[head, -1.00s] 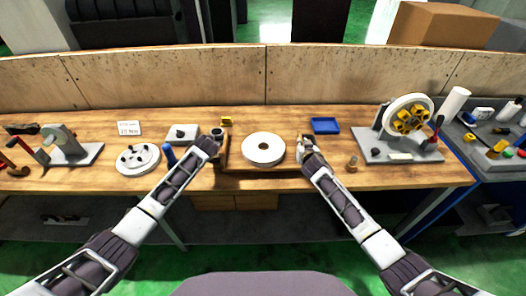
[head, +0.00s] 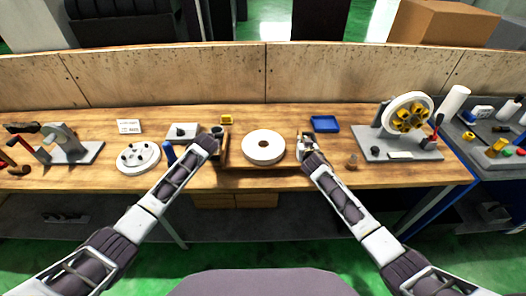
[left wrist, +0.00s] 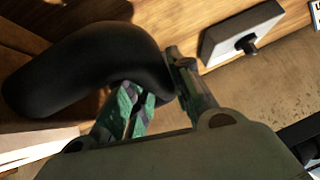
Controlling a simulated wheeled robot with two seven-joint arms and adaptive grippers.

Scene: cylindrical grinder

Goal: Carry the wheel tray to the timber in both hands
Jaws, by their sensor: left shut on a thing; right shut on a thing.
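The wheel tray (head: 262,169) is a brown wooden tray at the middle of the bench, near its front edge. A white grinding wheel (head: 263,146) with a round centre hole lies flat in it. My left gripper (head: 217,137) is at the tray's left end; in the left wrist view its fingers (left wrist: 150,98) are shut on a thick black curved handle (left wrist: 90,62). My right gripper (head: 303,143) is shut at the tray's right end, its grip partly hidden. I cannot tell whether the tray touches the bench. I cannot pick out the timber for certain.
A white flange disc (head: 138,157) and a grey block with a knob (head: 182,133) lie to the left. A blue tray (head: 324,124) is behind right, and a small brown peg (head: 352,161) is right. A wheel stand (head: 400,150) stands farther right.

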